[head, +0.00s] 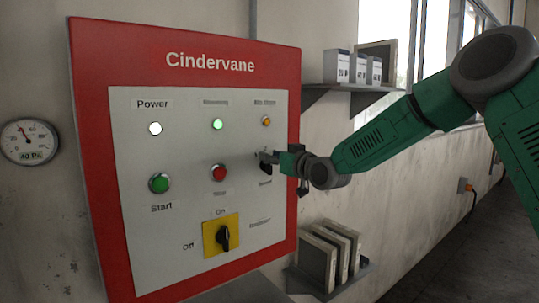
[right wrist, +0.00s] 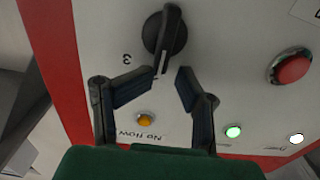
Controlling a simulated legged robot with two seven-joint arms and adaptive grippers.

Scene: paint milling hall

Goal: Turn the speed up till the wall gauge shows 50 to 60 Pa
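The round wall gauge (head: 30,142) hangs left of the panel; its label reads 40 Pa and its needle points up and left. The black speed knob (head: 266,160) sits right of the red stop button, partly hidden by my right gripper (head: 280,161). In the right wrist view the picture is turned over: the speed knob (right wrist: 165,36) has a white pointer mark by a printed 3. My right gripper (right wrist: 166,76) is open, its fingertips apart on either side of the knob's pointer end; contact cannot be told. My left gripper is out of view.
The red-framed Cindervane panel (head: 185,30) carries the green start button (head: 159,183), the red stop button (head: 219,173) and a yellow-backed switch (head: 222,236). White and green lamps glow. A shelf (head: 345,98) with boxes and a lower rack (head: 330,275) stand right of it.

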